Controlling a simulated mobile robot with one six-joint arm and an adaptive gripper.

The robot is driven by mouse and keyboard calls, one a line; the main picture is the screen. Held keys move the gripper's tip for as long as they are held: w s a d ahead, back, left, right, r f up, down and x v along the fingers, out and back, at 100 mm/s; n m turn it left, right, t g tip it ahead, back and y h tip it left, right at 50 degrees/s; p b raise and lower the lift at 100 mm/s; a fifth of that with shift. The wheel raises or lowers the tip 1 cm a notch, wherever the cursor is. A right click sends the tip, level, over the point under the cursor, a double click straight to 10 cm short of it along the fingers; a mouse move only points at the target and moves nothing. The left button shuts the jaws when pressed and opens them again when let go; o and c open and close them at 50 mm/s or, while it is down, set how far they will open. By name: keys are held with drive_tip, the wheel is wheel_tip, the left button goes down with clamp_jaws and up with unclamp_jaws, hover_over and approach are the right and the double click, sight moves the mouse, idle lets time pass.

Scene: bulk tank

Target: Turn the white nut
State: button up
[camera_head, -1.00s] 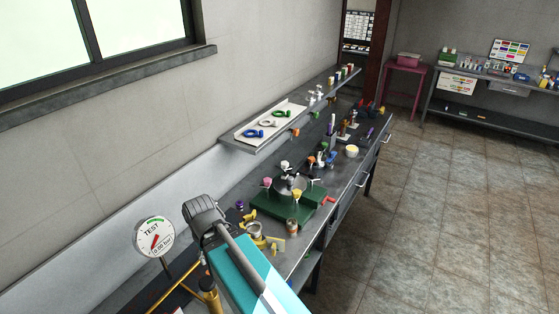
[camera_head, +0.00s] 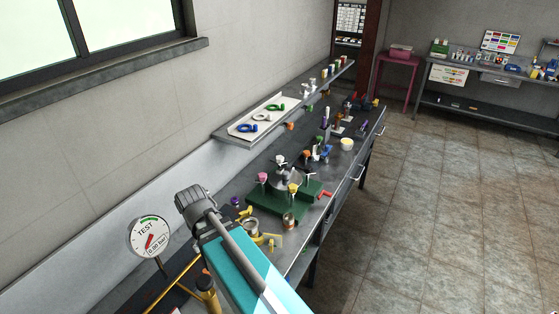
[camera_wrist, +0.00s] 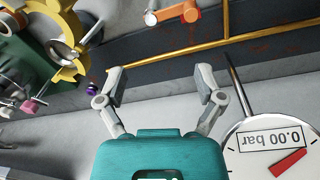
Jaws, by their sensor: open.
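A white-topped part that looks like the white nut (camera_head: 280,160) stands at the back of the green fixture (camera_head: 268,205) on the bench. It is small there, and its shape is hard to make out. Pink (camera_head: 262,178) and yellow (camera_head: 293,188) topped parts stand near it. In the wrist view my gripper (camera_wrist: 160,86) is open, with nothing between its fingers. A yellow ring-shaped part (camera_wrist: 68,70) lies left of the fingers, apart from them. I cannot tell for sure which small part at the wrist view's left edge is the white nut.
A round TEST gauge (camera_head: 150,237) reading 0.00 bar stands left of my arm; it is close right of my fingers in the wrist view (camera_wrist: 275,150). A yellow pipe (camera_wrist: 180,51) runs beyond them. A wall shelf (camera_head: 225,136) overhangs the bench. The floor at right is clear.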

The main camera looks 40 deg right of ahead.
drive_tip(key=w+d+f+n+t+h+b, duration=0.1)
drive_tip(key=w+d+f+n+h+b, duration=0.3)
drive_tip(key=w+d, duration=0.55)
drive_tip(key=n+t+h+b, duration=0.3)
drive_tip(key=n+h+b, duration=0.6)
drive_tip(key=n, duration=0.8)
approach(279, 158)
drive_tip(key=shift+s+a+r+y+b, duration=0.25)
drive_tip(key=shift+a+r+y, duration=0.2)
drive_tip(key=shift+r, duration=0.25)
drive_tip(key=shift+w+f, duration=0.1)
drive_tip(key=b+x, duration=0.4)
drive_tip(key=x, duration=0.6)
drive_tip(key=shift+d+f, duration=0.1)
drive_tip(key=shift+f, duration=0.1)
drive_tip(key=shift+w+d+f+b, duration=0.2)
drive_tip(key=shift+d+b, duration=0.15)
drive_tip(key=shift+d, duration=0.35)
